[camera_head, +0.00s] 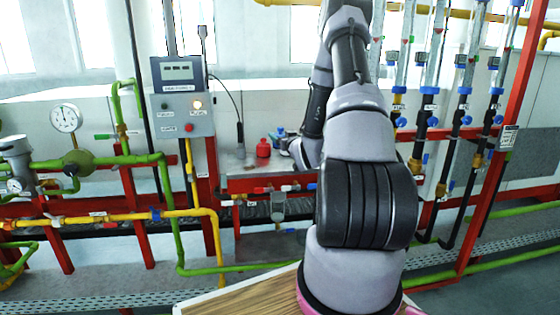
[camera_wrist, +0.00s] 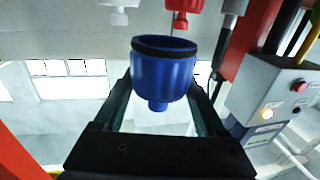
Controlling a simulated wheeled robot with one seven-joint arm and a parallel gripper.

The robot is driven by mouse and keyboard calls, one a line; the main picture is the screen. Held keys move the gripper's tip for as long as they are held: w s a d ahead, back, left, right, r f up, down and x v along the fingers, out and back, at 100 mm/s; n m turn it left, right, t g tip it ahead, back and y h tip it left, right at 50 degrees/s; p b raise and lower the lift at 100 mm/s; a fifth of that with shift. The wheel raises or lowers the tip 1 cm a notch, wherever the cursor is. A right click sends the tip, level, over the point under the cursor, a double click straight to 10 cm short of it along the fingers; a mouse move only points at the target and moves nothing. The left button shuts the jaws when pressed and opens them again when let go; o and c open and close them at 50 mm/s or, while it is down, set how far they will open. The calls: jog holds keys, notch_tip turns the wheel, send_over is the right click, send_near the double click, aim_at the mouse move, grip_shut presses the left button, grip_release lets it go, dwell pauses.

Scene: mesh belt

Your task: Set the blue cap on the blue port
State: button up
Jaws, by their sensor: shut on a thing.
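In the wrist view the blue cap (camera_wrist: 163,72), a cup shape with a dark rim and a small knob at the opposite end, sits between the two dark fingers of my gripper (camera_wrist: 165,100). The fingers are shut on its sides. The wrist picture seems inverted, so the rim probably faces down. In the head view my arm hides most of the gripper. A small blue patch (camera_head: 280,131) shows left of my wrist, but I cannot tell whether it is the held cap. I cannot make out the blue port in either view.
A red fitting (camera_head: 263,147) stands on the ledge; a red one (camera_wrist: 182,14) and a white one (camera_wrist: 120,12) show near the cap. A grey control box (camera_head: 183,100) stands left. Green, yellow and red pipes run below. Blue-fitted vertical pipes (camera_head: 430,105) stand right.

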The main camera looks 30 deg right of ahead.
notch_tip(320, 180, down, 8)
jog(key=shift+s+r, duration=0.1)
jog(key=shift+r, duration=0.15)
jog(key=shift+f, duration=0.1)
jog(key=o, duration=1.3)
